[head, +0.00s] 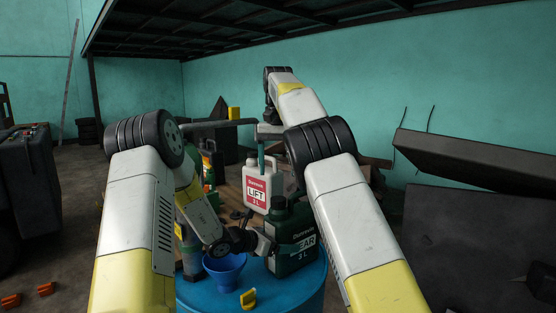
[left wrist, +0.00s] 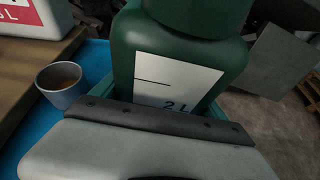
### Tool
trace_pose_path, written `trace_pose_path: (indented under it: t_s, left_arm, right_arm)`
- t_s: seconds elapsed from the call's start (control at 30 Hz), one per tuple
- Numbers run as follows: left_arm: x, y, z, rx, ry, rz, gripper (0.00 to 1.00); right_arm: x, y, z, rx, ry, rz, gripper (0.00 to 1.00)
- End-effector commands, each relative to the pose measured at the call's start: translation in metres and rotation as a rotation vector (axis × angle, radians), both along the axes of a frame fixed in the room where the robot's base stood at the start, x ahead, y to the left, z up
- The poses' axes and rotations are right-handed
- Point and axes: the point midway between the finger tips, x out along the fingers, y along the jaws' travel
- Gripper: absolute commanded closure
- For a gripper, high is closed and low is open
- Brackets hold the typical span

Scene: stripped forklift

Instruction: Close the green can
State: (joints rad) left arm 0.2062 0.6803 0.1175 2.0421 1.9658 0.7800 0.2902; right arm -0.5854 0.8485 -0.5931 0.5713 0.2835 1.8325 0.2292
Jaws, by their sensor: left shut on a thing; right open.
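A blue funnel (head: 223,265) and a small yellow object (head: 248,298) are at the drum's front. A grey cup (left wrist: 62,84) with brown content stands beside the green can. Other bottles (head: 191,250) stand left. A dark panel (head: 480,250) is at right.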

Motion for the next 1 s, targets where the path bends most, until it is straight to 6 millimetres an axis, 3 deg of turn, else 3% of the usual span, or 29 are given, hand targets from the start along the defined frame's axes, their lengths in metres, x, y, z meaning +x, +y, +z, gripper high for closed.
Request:
trace_pose_path:
  t_s: [0.13, 0.5, 0.87, 0.9, 0.97, 1.0]
  left_arm:
    - [-0.001, -0.002, 0.000, -0.002, 0.002, -0.002, 1.00]
    - [-0.001, -0.001, 0.000, -0.002, 0.002, -0.002, 1.00]
    - [0.000, -0.001, 0.000, -0.002, 0.002, -0.001, 1.00]
    - [0.000, -0.001, 0.000, -0.002, 0.002, -0.001, 0.11]
    - [0.000, -0.001, 0.000, -0.001, 0.001, -0.001, 0.00]
    - [0.000, -0.001, 0.000, -0.001, 0.001, -0.001, 0.00]
  right_arm:
    - [0.000, 0.007, 0.006, -0.007, 0.005, 0.019, 0.28]
    - [-0.001, 0.000, 0.024, 0.004, -0.002, 0.001, 0.28]
    - [-0.001, -0.001, 0.025, 0.005, -0.002, -0.002, 0.28]
    - [-0.001, -0.001, 0.025, 0.005, -0.002, -0.002, 0.28]
    - [-0.001, -0.001, 0.025, 0.005, -0.002, -0.002, 0.28]
    - [-0.001, -0.001, 0.025, 0.005, -0.002, -0.002, 0.28]
